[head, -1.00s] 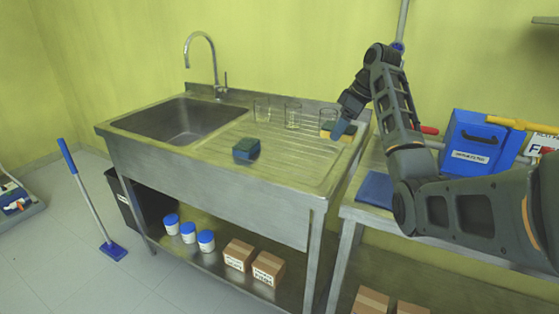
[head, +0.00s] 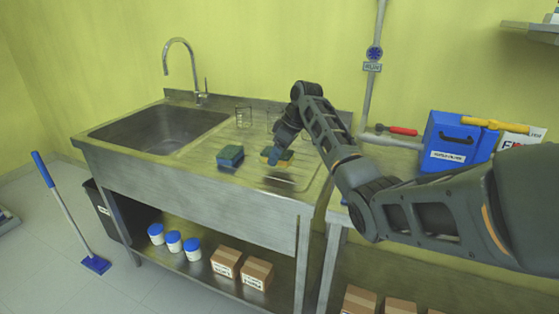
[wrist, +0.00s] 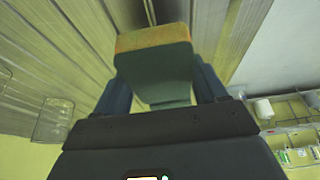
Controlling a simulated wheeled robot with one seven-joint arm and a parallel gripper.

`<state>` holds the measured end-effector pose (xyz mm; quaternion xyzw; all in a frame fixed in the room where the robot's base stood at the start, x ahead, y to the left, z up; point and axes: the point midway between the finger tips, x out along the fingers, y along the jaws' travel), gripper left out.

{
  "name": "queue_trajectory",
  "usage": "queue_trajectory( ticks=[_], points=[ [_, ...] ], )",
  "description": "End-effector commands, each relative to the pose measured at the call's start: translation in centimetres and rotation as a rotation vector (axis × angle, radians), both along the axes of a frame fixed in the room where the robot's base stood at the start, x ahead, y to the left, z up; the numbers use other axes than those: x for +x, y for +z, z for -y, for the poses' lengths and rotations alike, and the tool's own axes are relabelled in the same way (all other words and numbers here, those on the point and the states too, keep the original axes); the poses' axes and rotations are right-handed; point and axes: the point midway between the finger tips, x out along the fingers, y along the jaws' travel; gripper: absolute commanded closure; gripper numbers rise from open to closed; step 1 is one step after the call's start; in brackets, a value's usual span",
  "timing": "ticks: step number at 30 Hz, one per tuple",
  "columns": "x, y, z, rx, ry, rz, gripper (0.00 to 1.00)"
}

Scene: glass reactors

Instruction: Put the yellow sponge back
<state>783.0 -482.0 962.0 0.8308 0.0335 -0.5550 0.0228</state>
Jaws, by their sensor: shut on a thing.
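The yellow sponge (head: 285,157), with a yellow layer and a green layer, is held above the sink's drainboard (head: 240,185). In the wrist view the sponge (wrist: 152,62) sits between both fingers, its yellow edge at the far end. My gripper (head: 274,157) is shut on it; its blue fingers (wrist: 160,80) flank the sponge in the wrist view. A blue and green sponge (head: 230,155) lies on the drainboard just left of the held one. The arm partly hides the held sponge in the head view.
Glass beakers stand along the drainboard's back, one clear (head: 243,116), others partly behind my arm; a beaker (wrist: 53,119) shows in the wrist view. The basin (head: 160,130) and tap (head: 190,60) are left. A blue box (head: 450,135) stands right. The drainboard's front is clear.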

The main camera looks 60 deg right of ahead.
Motion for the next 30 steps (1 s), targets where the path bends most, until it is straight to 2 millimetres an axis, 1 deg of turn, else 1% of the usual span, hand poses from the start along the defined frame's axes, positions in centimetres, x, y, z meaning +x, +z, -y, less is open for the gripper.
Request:
queue_trajectory(
  ticks=[1,3,6,9,15,19,20,27,30],
  points=[
    [-0.1,-0.8,0.0,0.004,-0.002,-0.002,0.53],
    [-0.2,-1.8,0.0,0.004,-0.002,-0.002,0.53],
    [-0.1,-2.8,0.0,0.001,-0.001,-0.001,0.53],
    [-0.1,-3.2,0.0,0.0,-0.001,0.0,0.53],
    [-0.1,-3.2,0.0,0.0,0.0,0.0,0.53],
    [-0.1,-3.5,0.0,0.001,-0.001,0.0,0.53],
    [-0.1,-3.4,0.0,0.0,-0.001,0.0,0.26],
    [-0.1,-3.4,0.0,0.001,-0.001,0.0,0.03],
    [-0.1,-3.4,0.0,0.001,-0.001,0.0,0.03]
  ],
)
